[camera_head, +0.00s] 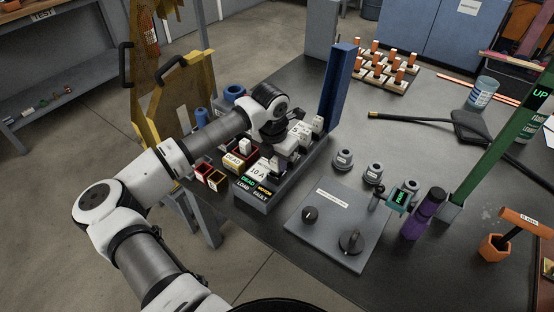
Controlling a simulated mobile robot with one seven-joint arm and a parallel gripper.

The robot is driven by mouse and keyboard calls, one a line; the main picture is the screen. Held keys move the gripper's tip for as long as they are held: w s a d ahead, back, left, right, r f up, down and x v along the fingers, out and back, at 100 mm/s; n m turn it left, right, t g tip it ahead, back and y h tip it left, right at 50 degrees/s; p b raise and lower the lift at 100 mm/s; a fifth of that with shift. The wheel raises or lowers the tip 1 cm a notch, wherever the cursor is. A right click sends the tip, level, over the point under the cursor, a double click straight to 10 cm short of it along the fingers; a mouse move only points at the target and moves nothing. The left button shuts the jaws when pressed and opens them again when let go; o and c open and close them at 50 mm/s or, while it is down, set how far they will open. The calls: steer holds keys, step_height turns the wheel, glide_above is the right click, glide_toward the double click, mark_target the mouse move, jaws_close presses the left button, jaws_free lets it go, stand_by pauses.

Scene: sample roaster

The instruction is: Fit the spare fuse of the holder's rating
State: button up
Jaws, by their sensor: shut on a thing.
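A dark grey unit (262,202) on the bench's near left edge bears a white "10 A" label (257,171) and small "LOAD", "FAULT" and "MOTOR" markings. A tall blue cover (338,85) stands upright at its far end. Several white block fuses (317,122) sit toward that end. A white fuse (245,146) stands by a yellow-rimmed bin (238,162) marked "DEAD". My gripper (284,153) points down over the unit, just behind the "10 A" label. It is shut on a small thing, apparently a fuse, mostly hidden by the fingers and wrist. Whether it touches a socket cannot be told.
Yellow panels (185,95) rise behind my arm.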

steer(key=shift+f+b, duration=0.6)
steer(key=shift+f, duration=0.05)
steer(key=shift+f+b, duration=0.35)
steer(key=shift+b, duration=0.05)
steer(key=shift+r, duration=0.25)
steer(key=shift+r+p, duration=0.6)
steer(key=shift+r, duration=0.45)
steer(key=shift+b, duration=0.75)
steer(key=shift+f, duration=0.15)
steer(key=shift+f+b, duration=1.1)
steer(key=shift+b, duration=0.15)
